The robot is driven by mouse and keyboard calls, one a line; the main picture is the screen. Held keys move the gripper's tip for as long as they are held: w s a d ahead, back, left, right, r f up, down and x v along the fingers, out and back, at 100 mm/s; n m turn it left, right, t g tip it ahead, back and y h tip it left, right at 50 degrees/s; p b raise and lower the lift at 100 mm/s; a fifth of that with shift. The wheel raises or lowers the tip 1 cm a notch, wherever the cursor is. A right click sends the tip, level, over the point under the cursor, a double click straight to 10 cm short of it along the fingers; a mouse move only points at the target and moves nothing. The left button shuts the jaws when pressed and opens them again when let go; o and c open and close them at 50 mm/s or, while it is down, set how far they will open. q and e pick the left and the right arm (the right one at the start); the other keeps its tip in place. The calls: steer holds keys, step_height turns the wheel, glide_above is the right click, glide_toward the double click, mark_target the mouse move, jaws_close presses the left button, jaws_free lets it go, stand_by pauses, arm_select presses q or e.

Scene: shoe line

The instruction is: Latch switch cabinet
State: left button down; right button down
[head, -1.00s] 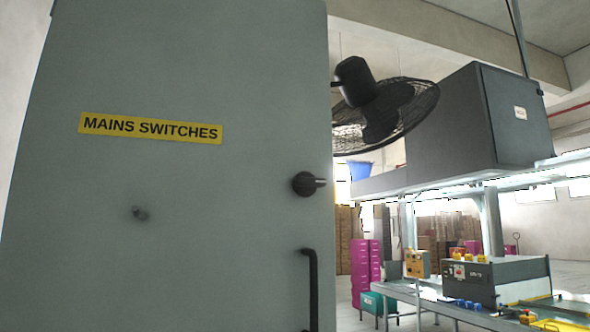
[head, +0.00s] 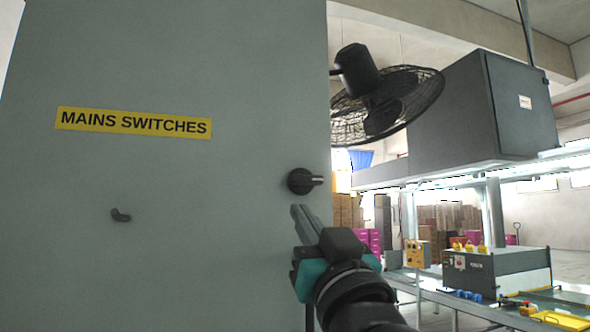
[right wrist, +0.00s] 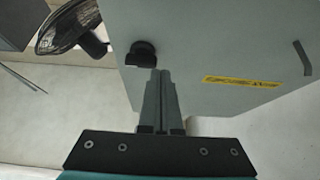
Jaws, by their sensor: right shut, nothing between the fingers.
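The grey switch cabinet (head: 190,235) fills the left half of the head view, its door face towards me, with a yellow MAINS SWITCHES label (head: 133,122). A round black latch knob (head: 301,181) sits near the door's right edge, its pointer sideways to the right. The knob also shows in the right wrist view (right wrist: 143,50). My right gripper (head: 299,212) is shut and empty, its fingertips just below the knob in the head view. I cannot tell whether they touch it. The black bar handle below the knob is hidden behind my right arm. My left gripper is not in view.
A small dark hook (head: 121,215) sticks out of the door at the left. A black caged fan (head: 385,100) hangs right of the cabinet. A dark machine housing (head: 480,110) and a workbench with a grey box (head: 497,271) stand further right.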

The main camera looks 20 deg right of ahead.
mark_target(295, 172)
steer(key=shift+t, duration=0.8)
steer(key=s+r, duration=0.2)
steer(key=r, duration=0.1)
steer(key=s+r, duration=0.1)
steer(key=shift+d+r, duration=0.25)
steer(key=shift+r, duration=0.1)
steer(key=p+x, duration=0.3)
steer(key=x, duration=0.7)
steer(key=shift+f, duration=2.05)
